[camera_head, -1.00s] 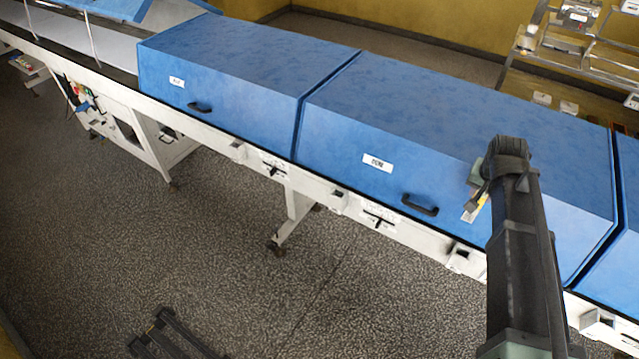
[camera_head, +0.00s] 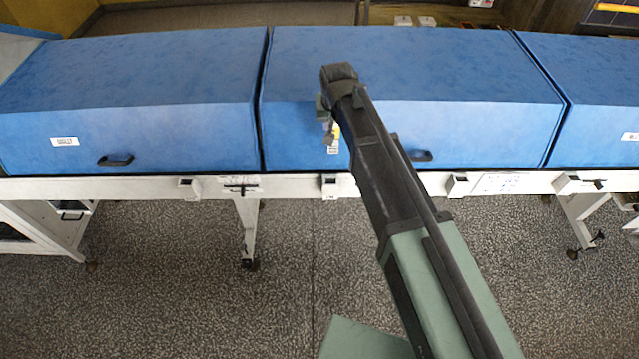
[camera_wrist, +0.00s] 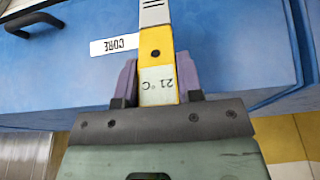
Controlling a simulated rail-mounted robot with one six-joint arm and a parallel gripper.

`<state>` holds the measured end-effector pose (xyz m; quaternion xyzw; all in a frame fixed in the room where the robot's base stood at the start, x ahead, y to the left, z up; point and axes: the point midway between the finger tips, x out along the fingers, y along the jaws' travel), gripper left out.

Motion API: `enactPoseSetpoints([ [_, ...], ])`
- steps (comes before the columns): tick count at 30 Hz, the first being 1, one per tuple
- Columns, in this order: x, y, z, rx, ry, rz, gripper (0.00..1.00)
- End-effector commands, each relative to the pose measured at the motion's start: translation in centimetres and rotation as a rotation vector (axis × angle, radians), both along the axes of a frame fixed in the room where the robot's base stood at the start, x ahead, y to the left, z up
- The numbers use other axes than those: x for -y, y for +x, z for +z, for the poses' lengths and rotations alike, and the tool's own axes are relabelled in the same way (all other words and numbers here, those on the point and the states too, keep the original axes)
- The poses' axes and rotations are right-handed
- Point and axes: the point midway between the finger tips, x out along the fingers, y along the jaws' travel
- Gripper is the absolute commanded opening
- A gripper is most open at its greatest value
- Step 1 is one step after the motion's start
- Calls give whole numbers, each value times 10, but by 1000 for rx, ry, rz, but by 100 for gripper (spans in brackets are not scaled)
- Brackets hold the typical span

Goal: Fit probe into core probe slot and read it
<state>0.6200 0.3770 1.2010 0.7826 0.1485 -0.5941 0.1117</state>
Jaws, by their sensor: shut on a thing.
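The probe (camera_wrist: 156,60) is a flat yellow and white stick reading 21 °C, upside down in the wrist view. My gripper (camera_wrist: 157,88) is shut on it, one purple finger on each side. In the head view my gripper (camera_head: 326,118) holds the probe (camera_head: 334,138) in front of the middle blue hood (camera_head: 470,110), above the white rail. A CORE label (camera_wrist: 115,45) is on the hood beside the probe; my arm seems to hide it in the head view. Small white sockets (camera_head: 329,185) sit along the rail; I cannot tell which is the core slot. The probe's far end is out of view.
More blue hoods (camera_head: 130,100) stand left and right. Black handles (camera_head: 116,160) stick out from the hood fronts; one handle (camera_wrist: 33,24) is left of the CORE label. The white rail (camera_head: 290,186) runs below, over open grey floor.

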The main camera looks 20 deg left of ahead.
Motion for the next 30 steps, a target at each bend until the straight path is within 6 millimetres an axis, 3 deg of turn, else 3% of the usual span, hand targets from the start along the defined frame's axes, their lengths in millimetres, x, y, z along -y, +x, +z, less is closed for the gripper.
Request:
enactPoseSetpoints([
  [1,0,0,-19,0,0,0,4],
  [12,-1,0,-142,0,0,0,4],
  [15,-1,0,-156,0,0,0,4],
  [20,-1,0,-154,0,0,0,4],
  [27,-1,0,-199,0,0,0,4],
  [30,-1,0,-196,0,0,0,4],
])
